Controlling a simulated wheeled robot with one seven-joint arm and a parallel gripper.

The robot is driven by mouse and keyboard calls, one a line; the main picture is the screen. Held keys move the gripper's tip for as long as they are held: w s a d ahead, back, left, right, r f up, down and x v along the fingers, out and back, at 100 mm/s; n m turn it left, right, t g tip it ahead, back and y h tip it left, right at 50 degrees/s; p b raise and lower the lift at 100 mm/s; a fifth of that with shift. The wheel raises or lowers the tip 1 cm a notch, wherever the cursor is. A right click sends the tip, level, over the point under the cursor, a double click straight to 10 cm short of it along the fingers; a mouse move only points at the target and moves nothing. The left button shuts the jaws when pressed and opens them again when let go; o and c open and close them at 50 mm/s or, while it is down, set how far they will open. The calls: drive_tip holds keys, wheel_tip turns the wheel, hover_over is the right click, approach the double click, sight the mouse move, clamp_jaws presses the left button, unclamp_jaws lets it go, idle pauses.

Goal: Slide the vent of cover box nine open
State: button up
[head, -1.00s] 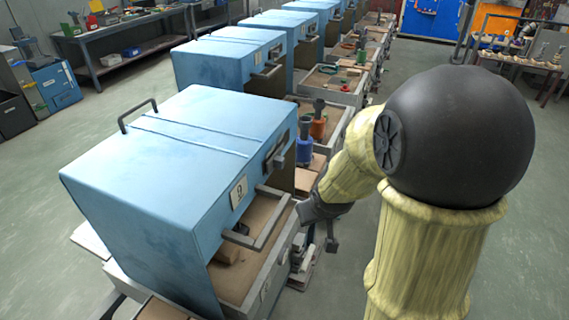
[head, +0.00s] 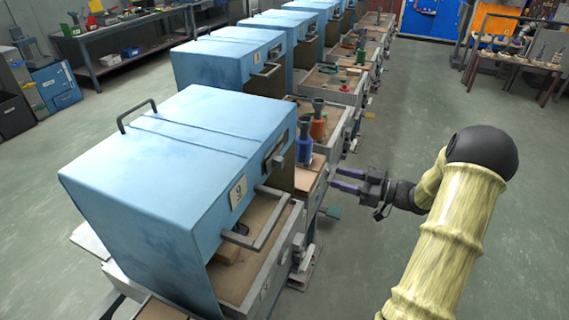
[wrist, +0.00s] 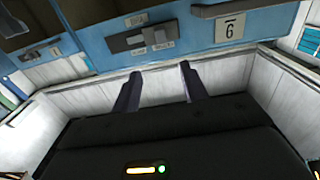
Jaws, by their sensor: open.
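Cover box nine (head: 150,150) is the large blue box nearest in the head view, with a label 9 (head: 238,192) on its aisle-side face. Its vent (head: 276,152) is a dark slot with a small grey tab beyond the label. In the wrist view the label (wrist: 232,27) appears upside down, and the vent plate (wrist: 140,40) with its slider tab shows left of it. The lettering beside the tab is too small to read surely. My gripper (head: 336,179) is open and empty over the aisle, apart from the box; its fingers (wrist: 160,85) show in the wrist view.
A grey bar handle (head: 262,232) juts from the box front above an open tray (head: 262,282). Blue and orange fixtures (head: 312,140) stand on the tray beyond. More blue boxes (head: 228,62) line the row. The aisle floor (head: 400,120) is clear.

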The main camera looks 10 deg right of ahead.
sight(283, 163)
drive_tip(key=shift+a, duration=0.1)
drive_tip(key=p+x, duration=0.4)
drive_tip(key=x, duration=1.3)
drive_tip(key=shift+w+a, duration=0.15)
drive_tip(key=shift+c, duration=0.2)
clamp_jaws()
